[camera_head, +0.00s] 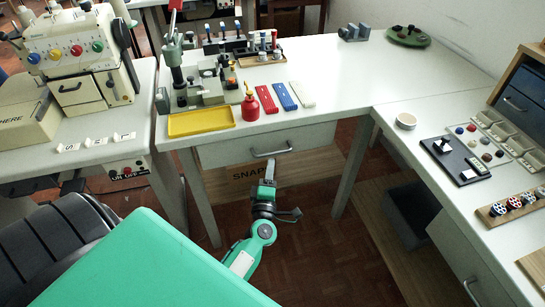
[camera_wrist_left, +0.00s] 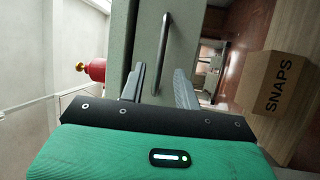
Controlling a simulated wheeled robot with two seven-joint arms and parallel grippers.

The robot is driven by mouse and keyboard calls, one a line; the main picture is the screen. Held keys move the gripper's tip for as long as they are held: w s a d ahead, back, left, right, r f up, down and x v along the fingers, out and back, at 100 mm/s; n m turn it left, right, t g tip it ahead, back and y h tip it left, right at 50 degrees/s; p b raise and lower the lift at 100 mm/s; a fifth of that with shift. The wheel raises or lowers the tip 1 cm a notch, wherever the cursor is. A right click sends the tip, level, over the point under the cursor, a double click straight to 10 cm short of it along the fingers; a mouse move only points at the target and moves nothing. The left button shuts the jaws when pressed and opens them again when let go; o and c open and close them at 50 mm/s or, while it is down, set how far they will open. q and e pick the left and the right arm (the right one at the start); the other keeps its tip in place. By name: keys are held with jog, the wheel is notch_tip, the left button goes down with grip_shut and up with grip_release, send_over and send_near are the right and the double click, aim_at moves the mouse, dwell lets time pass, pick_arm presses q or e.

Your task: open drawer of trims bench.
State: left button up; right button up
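A pale drawer front (camera_head: 225,154) sits under the middle bench (camera_head: 345,75), and it looks closed. Its metal bar handle (camera_head: 272,152) also shows in the left wrist view (camera_wrist_left: 162,55), where the drawer front (camera_wrist_left: 145,30) fills the upper middle. My left gripper (camera_head: 269,168) is just in front of and below the handle. Its two fingers (camera_wrist_left: 158,82) are apart, with nothing between the tips. The handle lies ahead, in line with the gap; I cannot tell whether it touches a finger. No label marks which bench is the trims bench. My right gripper is not in view.
A cardboard box marked SNAPS (camera_head: 243,172) stands below the drawer, also in the wrist view (camera_wrist_left: 275,90). A red bottle (camera_head: 250,104) and yellow tray (camera_head: 201,122) stand near the bench's front edge. The right bench has another drawer (camera_head: 470,262). Floor before the middle drawer is clear.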

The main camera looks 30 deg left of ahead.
pick_arm(q)
jog(key=shift+x, duration=2.55)
grip_shut()
